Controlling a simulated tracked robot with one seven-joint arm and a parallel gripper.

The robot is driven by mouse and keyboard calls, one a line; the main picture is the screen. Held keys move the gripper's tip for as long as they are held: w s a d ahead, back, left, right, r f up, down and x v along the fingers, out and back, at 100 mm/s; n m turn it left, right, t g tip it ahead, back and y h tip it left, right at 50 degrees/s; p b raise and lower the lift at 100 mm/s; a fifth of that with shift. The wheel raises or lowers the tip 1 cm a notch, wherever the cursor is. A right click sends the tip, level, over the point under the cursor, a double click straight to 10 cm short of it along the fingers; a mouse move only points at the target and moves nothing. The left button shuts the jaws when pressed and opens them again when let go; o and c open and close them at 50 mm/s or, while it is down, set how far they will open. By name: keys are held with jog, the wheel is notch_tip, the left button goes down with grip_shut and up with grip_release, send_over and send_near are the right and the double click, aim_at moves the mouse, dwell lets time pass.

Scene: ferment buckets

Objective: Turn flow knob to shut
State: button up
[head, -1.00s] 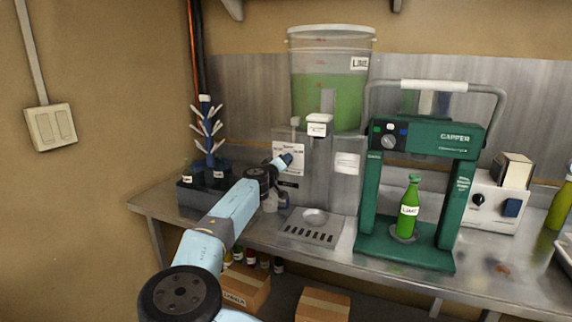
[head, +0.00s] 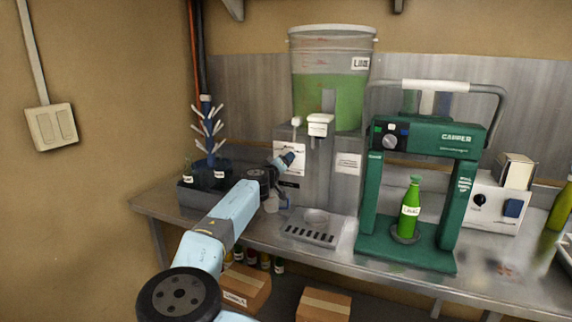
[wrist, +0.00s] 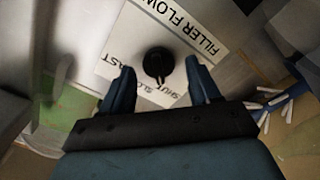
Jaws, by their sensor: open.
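The flow knob (wrist: 158,64) is a dark round knob on a white label plate (wrist: 188,25). The plate reads "FILLER FLOW", with "SHUT", "SLOW" and what looks like "FAST" around the knob, upside down in the wrist view. My gripper (wrist: 161,84) is open, with one finger on each side of the knob and visible gaps between. I cannot tell how deep the fingertips reach. In the head view my gripper (head: 293,158) is at the filler's front panel (head: 318,180), and my arm hides the knob. The knob's pointer setting is not clear.
The filler carries a clear bucket (head: 331,55) of green liquid above a drip tray (head: 312,236). A green capper (head: 430,140) with a green bottle (head: 410,210) stands to the right. A bottle tree (head: 208,140) stands left on the steel bench (head: 385,262).

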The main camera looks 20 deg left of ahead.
jog(key=s+a, duration=0.1)
jog(key=s, duration=1.2)
jog(key=shift+s, duration=0.2)
